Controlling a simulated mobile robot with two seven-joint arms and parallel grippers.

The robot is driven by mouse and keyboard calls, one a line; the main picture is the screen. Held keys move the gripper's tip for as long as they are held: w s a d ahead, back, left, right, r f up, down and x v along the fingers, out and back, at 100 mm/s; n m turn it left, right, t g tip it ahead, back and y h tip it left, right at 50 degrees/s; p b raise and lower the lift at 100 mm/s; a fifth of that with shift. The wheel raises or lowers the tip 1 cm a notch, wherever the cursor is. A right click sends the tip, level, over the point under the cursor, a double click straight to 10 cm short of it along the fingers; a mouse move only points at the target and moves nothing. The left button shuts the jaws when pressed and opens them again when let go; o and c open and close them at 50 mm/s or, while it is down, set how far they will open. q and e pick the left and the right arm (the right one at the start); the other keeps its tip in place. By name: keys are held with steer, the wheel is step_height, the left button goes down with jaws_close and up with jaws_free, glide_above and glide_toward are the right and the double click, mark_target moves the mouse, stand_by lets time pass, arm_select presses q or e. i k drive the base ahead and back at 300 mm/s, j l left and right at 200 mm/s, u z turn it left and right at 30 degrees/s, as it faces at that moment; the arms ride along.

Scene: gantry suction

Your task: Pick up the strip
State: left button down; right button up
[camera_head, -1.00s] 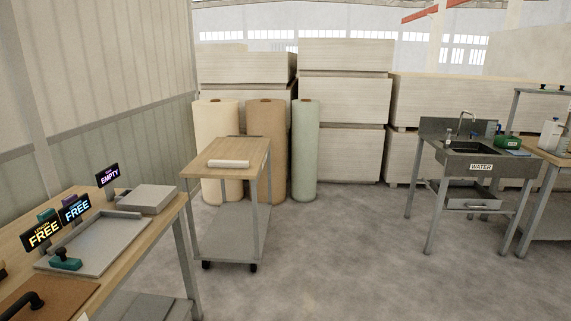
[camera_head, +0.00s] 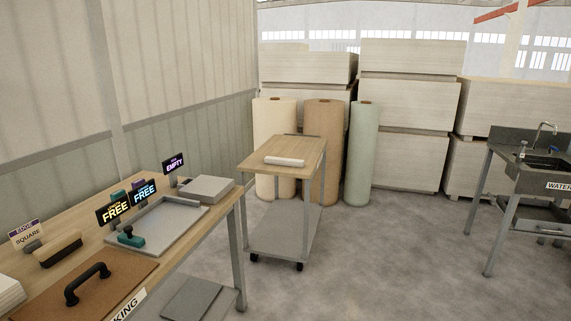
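A small pale roll or bar (camera_head: 285,161), possibly the strip, lies on the wooden top of a wheeled cart (camera_head: 262,171) in the middle of the view. I cannot tell for sure that it is the strip. Neither of my grippers shows in the head view, so nothing is seen in a grasp.
A wooden bench (camera_head: 70,218) at the left holds a grey tray (camera_head: 160,229), a grey box (camera_head: 206,189), a brown board with a black handle (camera_head: 88,287) and small signs. Upright rolls (camera_head: 322,150) stand behind the cart. A sink (camera_head: 540,175) is at right. The floor between is clear.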

mark_target(269, 159)
steer(key=i+l+z, duration=0.25)
steer(key=i, duration=0.65)
steer(key=i+z, duration=0.25)
steer(key=i, duration=0.6)
steer(key=i+l+u, duration=0.15)
steer(key=i, duration=0.5)
steer(key=i+l+u, duration=0.2)
steer(key=i, duration=0.5)
steer(key=i+l+u, duration=0.15)
steer(key=i+u, duration=0.2)
steer(key=i+l+u, duration=0.35)
steer(key=i, duration=0.15)
